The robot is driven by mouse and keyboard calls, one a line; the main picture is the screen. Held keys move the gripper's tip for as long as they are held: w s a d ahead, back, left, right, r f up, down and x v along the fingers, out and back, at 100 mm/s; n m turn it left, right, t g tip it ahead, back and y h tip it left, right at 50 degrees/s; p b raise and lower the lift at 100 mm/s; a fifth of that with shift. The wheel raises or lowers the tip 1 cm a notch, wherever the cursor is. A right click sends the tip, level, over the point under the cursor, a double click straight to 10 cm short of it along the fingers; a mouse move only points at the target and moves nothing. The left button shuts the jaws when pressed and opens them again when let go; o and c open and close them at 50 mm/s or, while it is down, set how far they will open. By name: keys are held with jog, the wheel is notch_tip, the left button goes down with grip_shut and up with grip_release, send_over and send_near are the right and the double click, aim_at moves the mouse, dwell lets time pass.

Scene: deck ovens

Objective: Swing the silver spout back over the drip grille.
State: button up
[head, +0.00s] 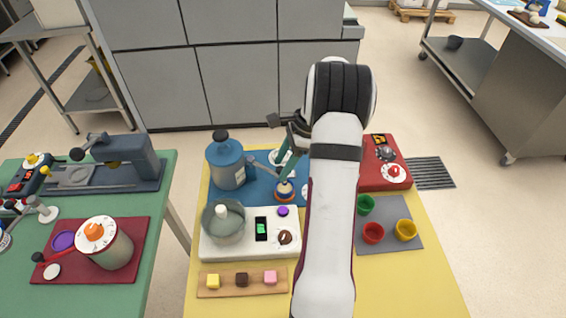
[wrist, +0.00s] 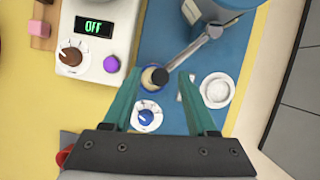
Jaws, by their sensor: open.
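A round white piece (wrist: 217,90), probably the drip grille, lies on the blue base to the right of the spout tip in the wrist view. The spout tip is apart from it, off to its side. My gripper (wrist: 159,76) is open, its green fingers on either side of the spout tip. In the head view my gripper (head: 290,178) is partly hidden by my arm; contact cannot be told.
A blue-and-white dial (wrist: 147,115) sits near the spout tip, between my fingers. A white scale-like unit (head: 248,247) with an OFF display stands in front. A red unit (head: 385,177) and a grey mat (head: 408,242) with coloured cups lie to the right.

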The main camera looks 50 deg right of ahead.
grip_shut()
dwell(1.4)
